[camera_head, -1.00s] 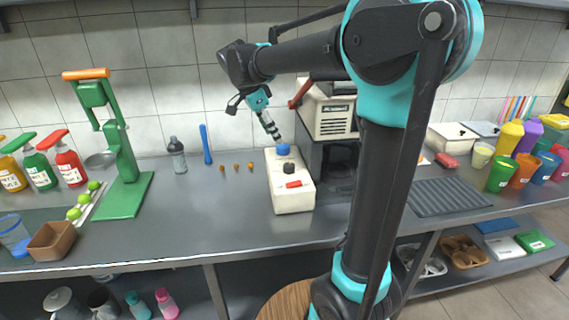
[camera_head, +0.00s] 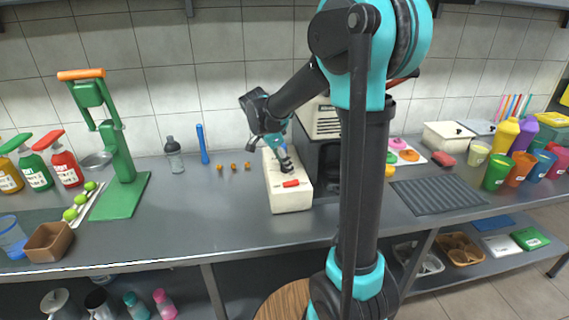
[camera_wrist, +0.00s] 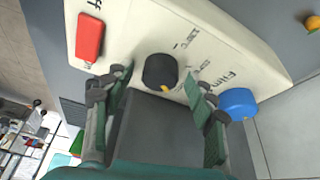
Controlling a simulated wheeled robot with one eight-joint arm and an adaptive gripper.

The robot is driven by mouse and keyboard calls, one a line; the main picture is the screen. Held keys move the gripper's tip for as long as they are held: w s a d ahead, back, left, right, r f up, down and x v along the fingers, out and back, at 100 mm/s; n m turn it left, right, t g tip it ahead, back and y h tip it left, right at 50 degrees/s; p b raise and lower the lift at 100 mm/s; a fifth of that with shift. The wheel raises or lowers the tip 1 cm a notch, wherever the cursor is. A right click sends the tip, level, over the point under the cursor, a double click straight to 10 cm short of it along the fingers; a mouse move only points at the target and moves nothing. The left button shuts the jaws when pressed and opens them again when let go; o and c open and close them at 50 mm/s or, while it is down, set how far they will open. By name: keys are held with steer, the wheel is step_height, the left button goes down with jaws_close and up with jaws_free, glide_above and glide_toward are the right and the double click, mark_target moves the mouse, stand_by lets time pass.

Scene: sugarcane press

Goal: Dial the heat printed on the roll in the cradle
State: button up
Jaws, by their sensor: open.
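A long cream control box (camera_head: 291,201) stands on the counter. In the wrist view its top (camera_wrist: 135,25) carries a black dial (camera_wrist: 159,70) with a yellow pointer mark, pointing toward the lower right. Printed words sit around the dial; one seems to read "Film", the others are hard to read. A red switch (camera_wrist: 89,36) is on one side of the dial and a blue round knob (camera_wrist: 238,104) on the other. My gripper (camera_wrist: 157,80) is open, its fingertips on either side of the dial; contact cannot be told. I cannot make out a printed roll or cradle.
A cream and dark machine (camera_head: 322,120) stands right behind the box, partly hidden by my arm. Small orange pieces (camera_head: 233,167) and a grey bottle (camera_head: 174,154) are to the left. Counter between the box and the green press (camera_head: 122,180) is mostly clear.

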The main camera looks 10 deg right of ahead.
steer(key=c, duration=1.2)
steer(key=shift+o, duration=0.2)
steer(key=shift+n, duration=0.3)
steer(key=n+t, duration=0.1)
steer(key=n, duration=0.1)
steer(key=n+t+y, duration=0.1)
steer(key=n, duration=0.2)
steer(key=shift+s+d, duration=0.1)
steer(key=shift+s, duration=0.05)
steer(key=n+y, duration=0.1)
steer(key=n, duration=0.2)
steer(key=n+t+y, duration=0.1)
steer(key=n, duration=0.2)
steer(key=shift+d, duration=0.1)
steer(key=o, duration=1.2)
steer(key=shift+c, duration=0.2)
